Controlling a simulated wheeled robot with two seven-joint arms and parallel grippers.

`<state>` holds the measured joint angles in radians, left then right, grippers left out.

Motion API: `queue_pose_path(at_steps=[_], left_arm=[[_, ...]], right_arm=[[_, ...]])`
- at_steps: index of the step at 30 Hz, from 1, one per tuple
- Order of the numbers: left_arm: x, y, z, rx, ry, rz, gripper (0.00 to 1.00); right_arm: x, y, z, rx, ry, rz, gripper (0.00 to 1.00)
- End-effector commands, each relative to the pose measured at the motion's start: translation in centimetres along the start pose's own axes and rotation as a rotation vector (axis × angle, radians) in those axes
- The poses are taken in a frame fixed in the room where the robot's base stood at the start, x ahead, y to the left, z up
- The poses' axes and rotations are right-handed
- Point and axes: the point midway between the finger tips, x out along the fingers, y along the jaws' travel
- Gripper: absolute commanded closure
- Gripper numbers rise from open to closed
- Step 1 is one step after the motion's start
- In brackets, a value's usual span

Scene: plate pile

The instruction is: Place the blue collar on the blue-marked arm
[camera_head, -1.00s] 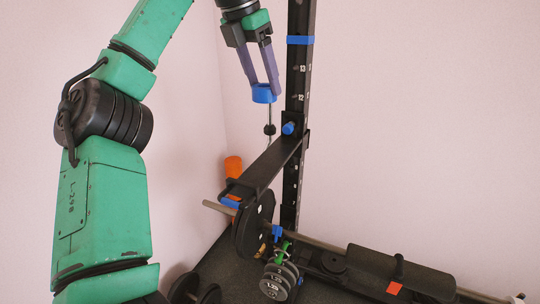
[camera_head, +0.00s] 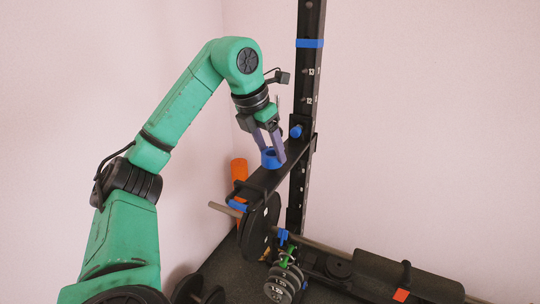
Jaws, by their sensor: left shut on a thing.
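The blue collar (camera_head: 268,160) is between the fingertips of my left gripper (camera_head: 274,154), which is shut on it. The collar appears at the upper face of a long black arm (camera_head: 264,181) that juts from the black upright (camera_head: 303,185). This arm has a blue mark (camera_head: 237,205) at its near end and a blue knob (camera_head: 296,132) beside its far end. I cannot tell whether the collar touches the arm or is just above it. The gripper hides part of the collar and of the arm behind it. My right gripper is out of view.
A bar with a black plate (camera_head: 256,232) runs below the arm. Small grey weights (camera_head: 284,283) and a black padded bench (camera_head: 405,274) stand low down. An orange cylinder (camera_head: 239,171) is behind the arm. Pink walls close off the corner.

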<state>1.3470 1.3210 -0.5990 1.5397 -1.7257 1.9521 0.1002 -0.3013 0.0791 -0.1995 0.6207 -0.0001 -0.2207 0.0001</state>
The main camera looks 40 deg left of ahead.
Motion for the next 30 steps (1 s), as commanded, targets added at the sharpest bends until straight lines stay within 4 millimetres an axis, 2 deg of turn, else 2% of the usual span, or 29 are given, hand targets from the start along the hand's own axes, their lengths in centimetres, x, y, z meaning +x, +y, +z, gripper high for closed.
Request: queue_pose_path(at_steps=[3,20,21,23,24,26,30], left_arm=[[1.5,0.1,-0.8,-0.002,0.006,0.003,0.97],[2.8,0.0,-1.2,0.000,0.006,-0.001,0.97],[2.9,0.0,-1.2,0.001,0.007,-0.001,1.00],[3.0,0.0,-1.3,0.001,0.009,-0.001,1.00],[3.0,0.0,-1.3,0.001,0.011,-0.001,0.29],[3.0,0.0,-1.3,0.001,0.010,-0.001,0.07],[2.9,0.0,-1.2,0.000,0.007,-0.001,0.07]], right_arm=[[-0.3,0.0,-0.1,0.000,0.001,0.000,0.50],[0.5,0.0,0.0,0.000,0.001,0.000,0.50],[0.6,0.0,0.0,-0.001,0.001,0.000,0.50],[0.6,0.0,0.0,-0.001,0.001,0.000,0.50],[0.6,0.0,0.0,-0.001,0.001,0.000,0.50],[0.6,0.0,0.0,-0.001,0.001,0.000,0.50],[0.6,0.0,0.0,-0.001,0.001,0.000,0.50]])
